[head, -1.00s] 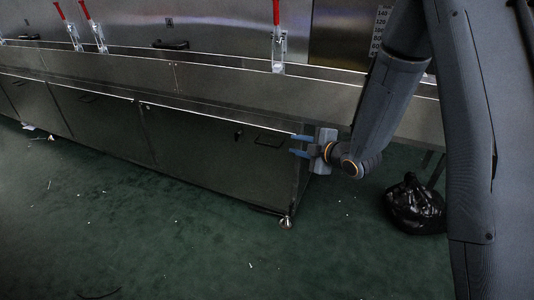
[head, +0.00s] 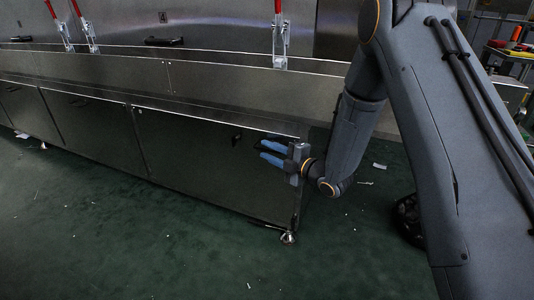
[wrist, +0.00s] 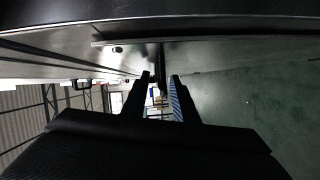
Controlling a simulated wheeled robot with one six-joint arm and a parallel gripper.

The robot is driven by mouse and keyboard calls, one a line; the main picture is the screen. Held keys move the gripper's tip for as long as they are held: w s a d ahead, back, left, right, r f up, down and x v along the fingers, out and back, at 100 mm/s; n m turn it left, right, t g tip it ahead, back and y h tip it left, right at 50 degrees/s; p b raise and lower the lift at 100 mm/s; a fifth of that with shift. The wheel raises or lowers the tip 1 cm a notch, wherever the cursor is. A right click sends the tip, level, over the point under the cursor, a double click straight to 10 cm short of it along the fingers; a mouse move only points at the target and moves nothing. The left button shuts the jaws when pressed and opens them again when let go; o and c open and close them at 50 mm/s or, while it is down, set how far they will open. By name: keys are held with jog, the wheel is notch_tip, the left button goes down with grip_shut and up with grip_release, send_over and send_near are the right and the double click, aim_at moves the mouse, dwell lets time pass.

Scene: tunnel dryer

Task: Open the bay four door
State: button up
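A small plate marked 4 (head: 163,16) is on the upper steel front, above a black bar handle (head: 165,41). The lower right cabinet door (head: 190,160) appears shut, with a small black latch (head: 236,139) near its upper right. My gripper (head: 272,152) is at that door's upper right corner, fingers pointing left and spread apart. They cover most of the lower door's handle area. In the wrist view my gripper (wrist: 160,82) is open, with a dark bar (wrist: 159,84) showing between the fingers; I cannot tell whether they touch it.
Red-handled toggle clamps (head: 279,35) stand along the ledge. The cabinet's foot (head: 288,237) is at its right end. A cluttered rack (head: 515,55) is at the right. Green floor in front is mostly clear.

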jog(key=shift+w+a, duration=0.35)
jog(key=shift+a, duration=0.05)
jog(key=shift+c, duration=0.2)
grip_shut()
dwell(1.1)
